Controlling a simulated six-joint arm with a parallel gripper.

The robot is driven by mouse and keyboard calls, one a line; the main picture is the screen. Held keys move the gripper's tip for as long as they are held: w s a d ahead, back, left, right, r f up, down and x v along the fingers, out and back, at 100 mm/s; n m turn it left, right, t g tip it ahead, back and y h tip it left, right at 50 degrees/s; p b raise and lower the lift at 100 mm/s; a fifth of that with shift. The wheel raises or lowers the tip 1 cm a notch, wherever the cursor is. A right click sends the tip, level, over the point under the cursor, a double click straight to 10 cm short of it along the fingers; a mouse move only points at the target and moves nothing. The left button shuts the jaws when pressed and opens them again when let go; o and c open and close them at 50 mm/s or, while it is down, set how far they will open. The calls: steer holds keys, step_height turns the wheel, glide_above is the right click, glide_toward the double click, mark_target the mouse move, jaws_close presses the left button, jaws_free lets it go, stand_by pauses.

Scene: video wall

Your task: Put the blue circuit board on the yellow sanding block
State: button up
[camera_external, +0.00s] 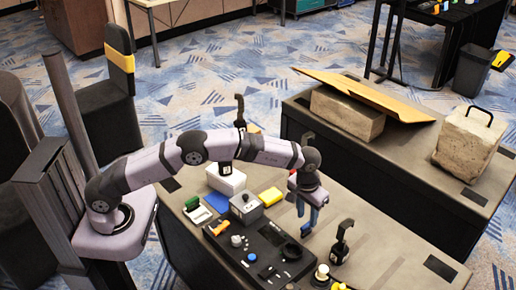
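The flat blue piece, which looks like the blue circuit board (218,202), lies on the near table, left of the grey control box. The yellow sanding block (270,196) lies on the same table, just right of that box. My gripper (306,211) hangs fingers down, to the right of the yellow block and apart from it. Its blue fingers look spread, with nothing visible between them. The board's fine detail is too small to make out.
A grey control box (245,207) stands between board and block. A black console (262,248) with knobs lies in front. A black upright clamp-like item (342,242) stands right of my gripper. A white box (226,180) is behind. The table (400,262) is mostly clear at right.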

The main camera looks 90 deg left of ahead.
mark_target(307, 225)
steer(key=shift+w+a+f+p, duration=0.15)
steer(key=shift+f+p, duration=0.2)
steer(key=shift+f, duration=0.85)
steer(key=shift+w+a+f+p, duration=0.15)
steer(key=shift+f+p, duration=0.25)
steer(key=shift+f, duration=0.85)
steer(key=shift+w+a+f+p, duration=0.15)
steer(key=shift+f+p, duration=0.2)
steer(key=shift+f, duration=0.85)
steer(key=shift+s, duration=0.1)
jaws_close()
